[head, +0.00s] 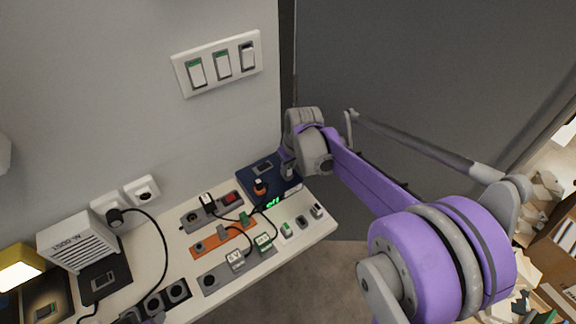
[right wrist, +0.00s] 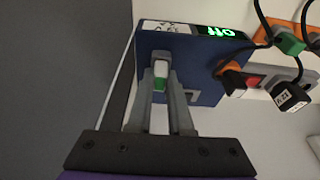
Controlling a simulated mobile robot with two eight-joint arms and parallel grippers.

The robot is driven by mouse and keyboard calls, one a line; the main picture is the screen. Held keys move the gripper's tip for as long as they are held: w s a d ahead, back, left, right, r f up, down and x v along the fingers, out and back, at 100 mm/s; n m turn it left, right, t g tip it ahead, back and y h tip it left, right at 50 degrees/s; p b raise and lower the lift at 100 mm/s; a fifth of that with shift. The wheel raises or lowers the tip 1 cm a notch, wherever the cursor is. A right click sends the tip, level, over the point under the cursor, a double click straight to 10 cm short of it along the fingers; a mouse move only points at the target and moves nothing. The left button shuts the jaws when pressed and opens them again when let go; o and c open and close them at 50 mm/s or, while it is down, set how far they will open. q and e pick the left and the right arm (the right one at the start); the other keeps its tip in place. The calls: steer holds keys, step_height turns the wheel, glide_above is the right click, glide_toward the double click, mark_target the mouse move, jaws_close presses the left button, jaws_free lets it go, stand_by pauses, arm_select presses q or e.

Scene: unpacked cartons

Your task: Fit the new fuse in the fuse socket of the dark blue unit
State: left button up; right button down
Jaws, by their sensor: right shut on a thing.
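The dark blue unit (head: 256,178) lies at the back right of the white worktop, with a green display reading "off". It fills the middle of the right wrist view (right wrist: 190,58). My right gripper (right wrist: 160,88) is shut on a small white and green piece, the fuse (right wrist: 160,72), in front of the unit's face. I cannot tell whether the fuse is in the socket or only close to it; the socket is not clearly seen. In the head view the right gripper (head: 288,172) is above the unit's right side and hides part of it. My left gripper is not clearly in view.
An orange and black plug (head: 260,187) sits on the unit beside my right gripper. An orange strip (head: 215,243), grey socket strips and loose cables lie to the left. Small switch-like pieces (head: 301,222) line the front right edge. A wall stands behind.

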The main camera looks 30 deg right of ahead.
steer(key=c, duration=0.8)
jaws_free()
steer(key=shift+o, duration=0.2)
steer(key=v, duration=1)
steer(key=shift+s+r+p, duration=0.15)
steer(key=shift+r+p, duration=0.2)
steer(key=shift+p, duration=0.1)
